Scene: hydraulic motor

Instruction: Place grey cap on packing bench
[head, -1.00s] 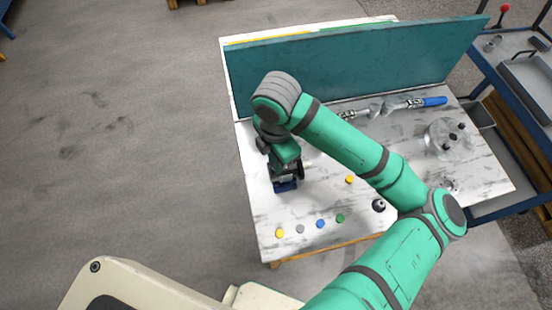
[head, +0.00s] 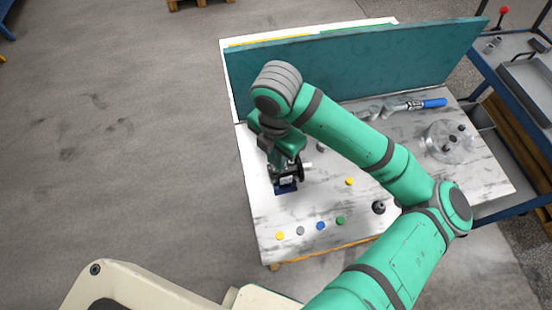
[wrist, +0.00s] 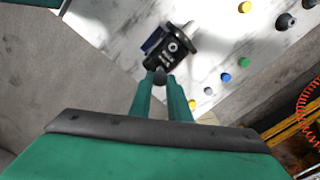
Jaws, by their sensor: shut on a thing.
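My gripper (wrist: 160,84) is shut on a small dark grey cap (wrist: 160,77) with a rounded end, seen between the fingertips in the wrist view. The black motor (wrist: 173,46) with a blue base and metal shaft stands just beyond the cap in that view. I cannot tell whether cap and motor touch. In the head view the motor (head: 286,180) stands below my gripper, and the held cap cannot be made out. The bench (head: 258,215) has a white, grey-streaked top. A separate, lighter grey disc (head: 300,231) lies in the front row.
Yellow (head: 280,236), blue (head: 320,226) and green (head: 340,220) discs lie near the front edge. Another yellow disc (head: 350,182) and a dark round knob (head: 379,207) lie farther right. A clear round part (head: 450,143) sits at right. A teal panel (head: 350,65) stands behind.

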